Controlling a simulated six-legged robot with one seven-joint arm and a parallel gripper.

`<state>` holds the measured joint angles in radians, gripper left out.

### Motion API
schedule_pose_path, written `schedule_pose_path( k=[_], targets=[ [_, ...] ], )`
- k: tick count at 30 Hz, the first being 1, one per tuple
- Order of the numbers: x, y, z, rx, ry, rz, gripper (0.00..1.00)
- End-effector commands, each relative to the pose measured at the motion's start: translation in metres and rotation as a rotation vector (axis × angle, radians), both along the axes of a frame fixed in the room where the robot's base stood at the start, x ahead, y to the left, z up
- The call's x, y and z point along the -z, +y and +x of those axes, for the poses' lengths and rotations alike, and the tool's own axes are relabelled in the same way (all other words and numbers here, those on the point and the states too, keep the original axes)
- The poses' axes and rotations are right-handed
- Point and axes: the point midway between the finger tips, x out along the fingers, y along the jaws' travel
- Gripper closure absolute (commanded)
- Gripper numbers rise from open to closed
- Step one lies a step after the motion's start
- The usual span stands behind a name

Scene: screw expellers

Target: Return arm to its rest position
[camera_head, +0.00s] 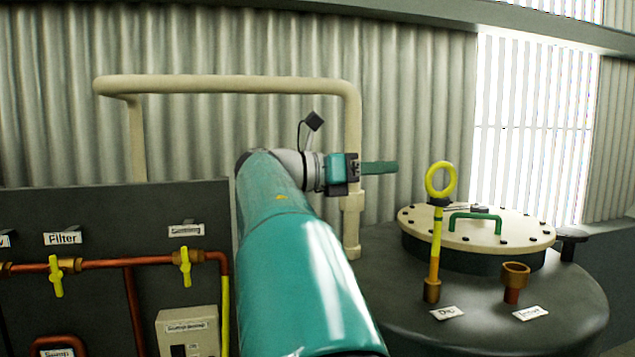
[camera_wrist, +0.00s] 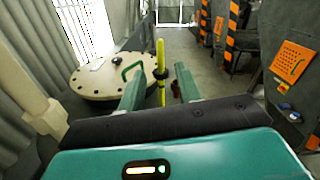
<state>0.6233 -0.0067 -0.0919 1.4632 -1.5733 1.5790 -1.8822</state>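My gripper (camera_head: 380,168) is at the end of my teal arm, raised and pointing right in the head view. In the wrist view its two teal fingers stand well apart with nothing gripped between them, so my gripper (camera_wrist: 158,84) is open. A yellow dipstick with a ring handle (camera_head: 440,181) stands upright in its brass socket (camera_head: 432,290) marked "Dip", to the right of my gripper and apart from it in the head view. The dipstick (camera_wrist: 160,58) shows between and beyond the fingers in the wrist view.
A tank has a bolted cream lid (camera_head: 470,240) with a green handle (camera_head: 475,220) and an open brass inlet (camera_head: 516,272). A cream pipe (camera_head: 230,84) runs behind my arm. A panel at left has copper piping and yellow valves (camera_head: 56,275). An orange panel (camera_wrist: 291,60) is at right.

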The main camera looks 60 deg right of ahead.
Motion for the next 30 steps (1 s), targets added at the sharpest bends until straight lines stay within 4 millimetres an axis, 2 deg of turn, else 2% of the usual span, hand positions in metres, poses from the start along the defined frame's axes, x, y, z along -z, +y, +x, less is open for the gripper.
schedule_pose_path(
  k=[9,11,14,17,18,22,26,30],
  targets=[
    [0.004,0.002,0.002,-0.016,-0.021,0.002,0.66],
    [0.013,0.007,0.008,-0.052,-0.071,0.006,0.66],
    [0.045,0.025,0.025,-0.155,-0.244,0.029,0.66],
    [0.093,0.059,0.051,-0.266,-0.51,0.082,0.66],
    [0.113,0.076,0.061,-0.297,-0.624,0.112,0.66],
    [0.175,0.136,0.087,-0.324,-0.981,0.226,0.66],
    [0.231,0.205,0.103,-0.252,-1.309,0.364,0.66],
    [0.285,0.286,0.107,-0.055,-1.619,0.526,0.66]
  ],
)
